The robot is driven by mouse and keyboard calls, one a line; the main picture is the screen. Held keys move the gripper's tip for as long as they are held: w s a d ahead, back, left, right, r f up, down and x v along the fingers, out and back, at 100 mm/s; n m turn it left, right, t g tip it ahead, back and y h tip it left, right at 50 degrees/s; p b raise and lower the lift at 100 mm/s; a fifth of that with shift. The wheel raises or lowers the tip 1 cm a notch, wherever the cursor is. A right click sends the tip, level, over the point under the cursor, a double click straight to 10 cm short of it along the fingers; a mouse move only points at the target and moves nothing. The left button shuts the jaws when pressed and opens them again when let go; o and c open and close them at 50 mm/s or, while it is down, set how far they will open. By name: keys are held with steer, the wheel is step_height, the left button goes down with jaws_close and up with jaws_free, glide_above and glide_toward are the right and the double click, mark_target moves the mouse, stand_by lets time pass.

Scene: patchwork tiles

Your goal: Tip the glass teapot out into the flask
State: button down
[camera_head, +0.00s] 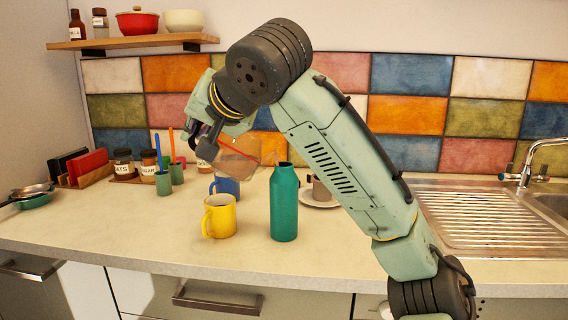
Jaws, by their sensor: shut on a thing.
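The glass teapot (240,156) is held tilted in the air, see-through with a brownish tint and a red-orange line across it. My gripper (208,150) is shut on it at its left side, with the finger contact partly hidden. The flask (284,204) is a tall teal bottle standing upright on the counter. Its narrow neck is at the top, just right of and below the teapot. The two look close in the picture, but I cannot tell whether they touch or whether liquid is flowing.
A yellow mug (219,218) stands left of the flask, with a blue mug (229,187) behind it. A brownish cup (321,190) on a saucer (318,203) is behind right. Jars (124,164) and a green cup (163,183) stand left. The front counter is clear.

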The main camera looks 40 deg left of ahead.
steer(key=shift+w+d+r+p, duration=0.1)
steer(key=shift+w+r+p, duration=0.2)
steer(key=shift+r, duration=0.25)
stand_by(0.4)
steer(key=shift+w+r, duration=0.15)
steer(key=shift+r, duration=0.1)
steer(key=shift+p, duration=0.3)
steer(key=shift+w+r+m, duration=0.1)
steer(key=shift+w+m, duration=0.05)
steer(key=shift+m, duration=0.15)
steer(key=shift+w+d+r+g+p, duration=0.1)
steer(key=shift+w+r+g+p, duration=0.1)
steer(key=shift+r+g+p, duration=0.15)
steer(key=shift+w+r, duration=0.1)
steer(key=shift+w+d+r+m+p, duration=0.15)
steer(key=shift+w+r+m+p, duration=0.2)
steer(key=shift+p, duration=0.3)
